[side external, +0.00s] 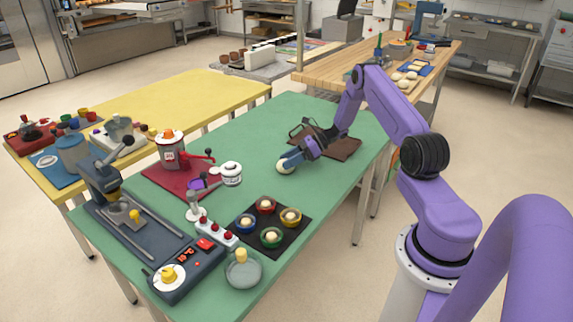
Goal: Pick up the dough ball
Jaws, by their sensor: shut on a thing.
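The dough ball (284,168) is a pale, cream-coloured round lump over the green table, left of the brown mat. My gripper (287,162) reaches down to it from the upper right and is shut on it, with the fingers partly hiding its upper side. I cannot tell whether the ball touches the table or hangs slightly above it.
The brown mat (344,148) lies right of my gripper. A black tray (289,245) with several coloured cups holding pale balls lies nearer the front. The green table's far part is clear.

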